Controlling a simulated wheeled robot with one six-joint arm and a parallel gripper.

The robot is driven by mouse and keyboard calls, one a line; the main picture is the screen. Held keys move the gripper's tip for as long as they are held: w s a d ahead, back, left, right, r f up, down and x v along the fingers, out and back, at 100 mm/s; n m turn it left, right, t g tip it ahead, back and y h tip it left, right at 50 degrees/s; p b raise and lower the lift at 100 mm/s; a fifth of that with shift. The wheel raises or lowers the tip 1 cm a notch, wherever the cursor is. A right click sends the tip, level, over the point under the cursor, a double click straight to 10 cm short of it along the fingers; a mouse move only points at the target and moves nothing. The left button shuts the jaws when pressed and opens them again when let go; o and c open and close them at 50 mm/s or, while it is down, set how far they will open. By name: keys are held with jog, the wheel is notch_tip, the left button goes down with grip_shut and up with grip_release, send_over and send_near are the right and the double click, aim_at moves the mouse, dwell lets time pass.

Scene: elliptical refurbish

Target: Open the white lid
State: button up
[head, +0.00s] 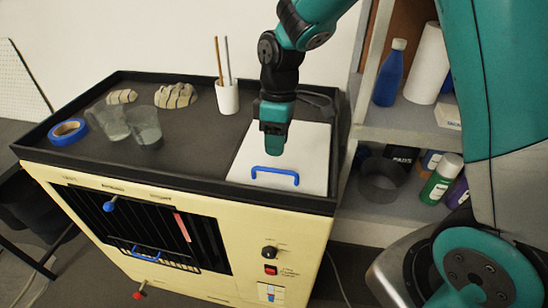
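The white lid (312,150) is a flat square panel at the right end of the black top of a cream machine. It looks flat and closed. A blue bar handle (275,176) is fixed near its front edge. My gripper (272,150) is teal and points down over the lid, just behind the handle in the picture. It does not appear to hold the handle. Whether its fingers are open or shut cannot be made out, nor can its height above the lid. My gripper and wrist hide part of the lid's left and back.
A white cup (228,98) with two sticks stands left of the lid. A raised black rim (120,174) edges the top. A shelf (400,131) with bottles stands at right.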

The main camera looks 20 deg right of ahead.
aim_at(275, 163)
jog(key=shift+s+a+f+p, duration=0.1)
jog(key=shift+s+a+f, duration=0.05)
jog(key=shift+f, duration=0.75)
jog(key=shift+s+a+f+p, duration=0.1)
jog(key=shift+s+f+p, duration=0.05)
jog(key=shift+f, duration=0.7)
jog(key=shift+s+a+f+p, duration=0.1)
jog(key=shift+s+a+f, duration=0.05)
jog(key=shift+f, duration=0.75)
grip_shut()
